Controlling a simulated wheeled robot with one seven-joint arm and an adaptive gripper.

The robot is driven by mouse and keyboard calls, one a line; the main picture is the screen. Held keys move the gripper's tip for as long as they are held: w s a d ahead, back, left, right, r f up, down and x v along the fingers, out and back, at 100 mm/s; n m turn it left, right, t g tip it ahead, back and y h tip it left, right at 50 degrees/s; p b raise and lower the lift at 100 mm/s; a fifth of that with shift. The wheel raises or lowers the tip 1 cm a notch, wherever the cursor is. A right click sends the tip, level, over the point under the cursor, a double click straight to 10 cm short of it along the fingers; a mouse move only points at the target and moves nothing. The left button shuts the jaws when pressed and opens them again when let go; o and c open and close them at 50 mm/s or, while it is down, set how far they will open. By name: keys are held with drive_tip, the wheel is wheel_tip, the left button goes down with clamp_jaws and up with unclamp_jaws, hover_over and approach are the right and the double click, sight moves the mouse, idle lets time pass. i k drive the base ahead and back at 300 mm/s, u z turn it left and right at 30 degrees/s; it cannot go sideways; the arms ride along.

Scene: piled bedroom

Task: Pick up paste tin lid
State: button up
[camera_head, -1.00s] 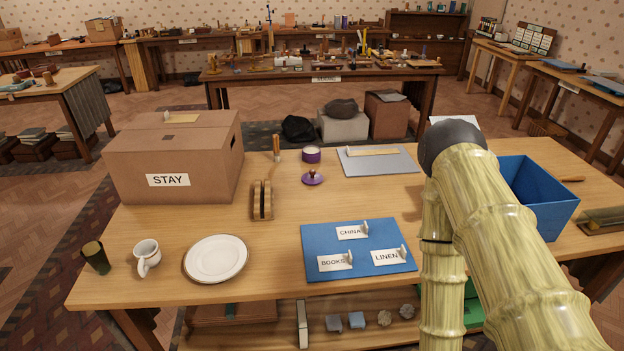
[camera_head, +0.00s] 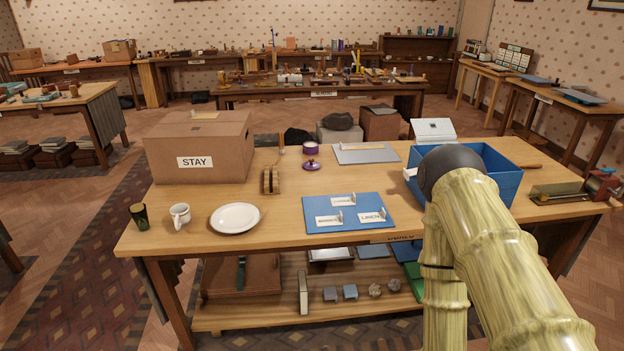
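A small purple lid with a knob (camera_head: 311,164), which looks like the paste tin lid, lies on the wooden table toward the back middle. Just behind it stands a purple tin with a pale band (camera_head: 311,148); the two are apart. My arm rises at the right of the picture, in front of the blue bin, well right of the lid. My gripper's fingers are not visible, so what they hold or how they stand is hidden.
A cardboard box marked STAY (camera_head: 199,147) stands left. A wooden rack (camera_head: 271,181) is left of the lid, a grey board (camera_head: 366,153) right. A blue board with labels (camera_head: 348,213), white plate (camera_head: 235,218), mug (camera_head: 180,215) and blue bin (camera_head: 500,190) share the table.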

sight(311, 165)
drive_tip(key=u, duration=0.9)
drive_tip(key=i, duration=0.7)
